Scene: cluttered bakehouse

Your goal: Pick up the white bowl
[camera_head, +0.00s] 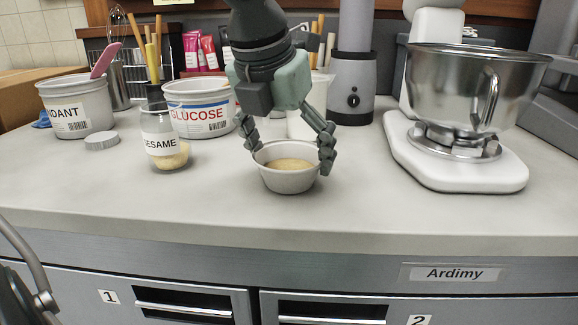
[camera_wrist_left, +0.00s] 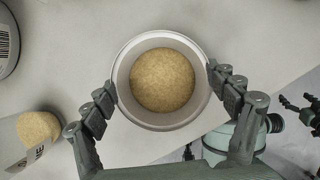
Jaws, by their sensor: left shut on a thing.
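The white bowl (camera_head: 289,182) holds a pale yellow-beige grainy filling and looks upright at the middle of the counter. It also shows from above in the left wrist view (camera_wrist_left: 122,72). My left gripper (camera_head: 288,158) comes down from above, shut on the bowl, with one finger on each side of its rim. In the left wrist view its fingertips (camera_wrist_left: 163,88) press the bowl's outer wall on opposite sides. The bowl seems to rest on the counter or very close to it. What looks like part of my right gripper (camera_wrist_left: 303,108) shows small at the right edge of that view.
A sesame jar (camera_head: 163,141) and a glucose tub (camera_head: 200,112) stand left of the bowl, with a fondant tub (camera_head: 75,112) farther left. A stand mixer (camera_head: 455,160) stands at the right. The counter (camera_head: 230,215) in front of the bowl is clear.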

